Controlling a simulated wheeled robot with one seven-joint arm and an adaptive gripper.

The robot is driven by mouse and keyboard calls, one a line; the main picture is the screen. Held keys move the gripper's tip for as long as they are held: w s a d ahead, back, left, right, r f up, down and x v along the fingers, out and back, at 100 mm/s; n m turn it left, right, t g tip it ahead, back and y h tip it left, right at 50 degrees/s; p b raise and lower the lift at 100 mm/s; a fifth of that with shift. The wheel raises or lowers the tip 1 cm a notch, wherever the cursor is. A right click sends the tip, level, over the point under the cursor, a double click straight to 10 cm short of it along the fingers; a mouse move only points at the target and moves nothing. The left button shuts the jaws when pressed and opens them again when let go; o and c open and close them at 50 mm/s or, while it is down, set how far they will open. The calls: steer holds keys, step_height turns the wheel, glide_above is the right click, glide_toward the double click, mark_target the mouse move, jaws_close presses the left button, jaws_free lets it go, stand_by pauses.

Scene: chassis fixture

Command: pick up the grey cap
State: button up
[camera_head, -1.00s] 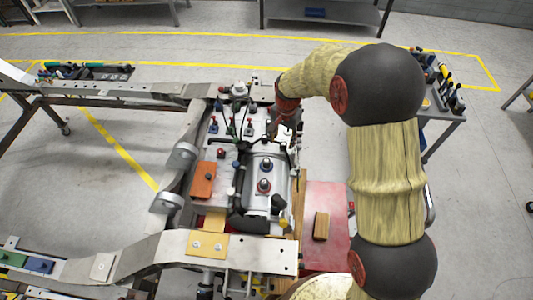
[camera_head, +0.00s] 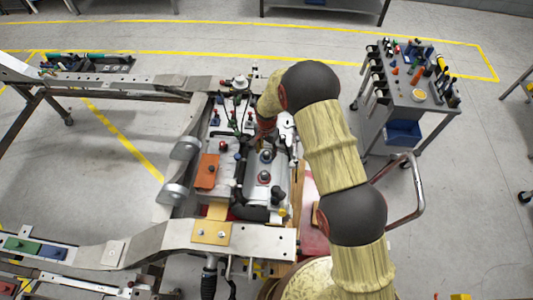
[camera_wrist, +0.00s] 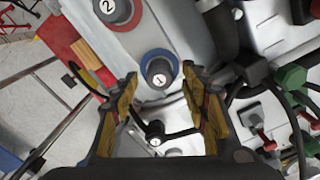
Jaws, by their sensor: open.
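Two dark grey round caps stand on the silver housing. The cap marked 1 (camera_wrist: 160,74) sits in a blue ring, and the cap marked 2 (camera_wrist: 118,10) sits in a red ring. In the head view they are the farther cap (camera_head: 266,156) and the nearer cap (camera_head: 264,177). My gripper (camera_wrist: 160,78) is open and empty. In the wrist view its fingertips appear on either side of the lower part of cap 1; I cannot tell their height above it. In the head view my wrist mostly hides the gripper.
A small black knob (camera_wrist: 155,128) and a black hose show between the fingers. Green and red fittings (camera_wrist: 291,76) lie right of them. An orange block (camera_head: 207,171) sits left of the housing (camera_head: 280,178). A tool cart (camera_head: 405,112) stands to the right.

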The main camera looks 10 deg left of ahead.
steer(key=shift+f, duration=0.75)
steer(key=c, duration=0.8)
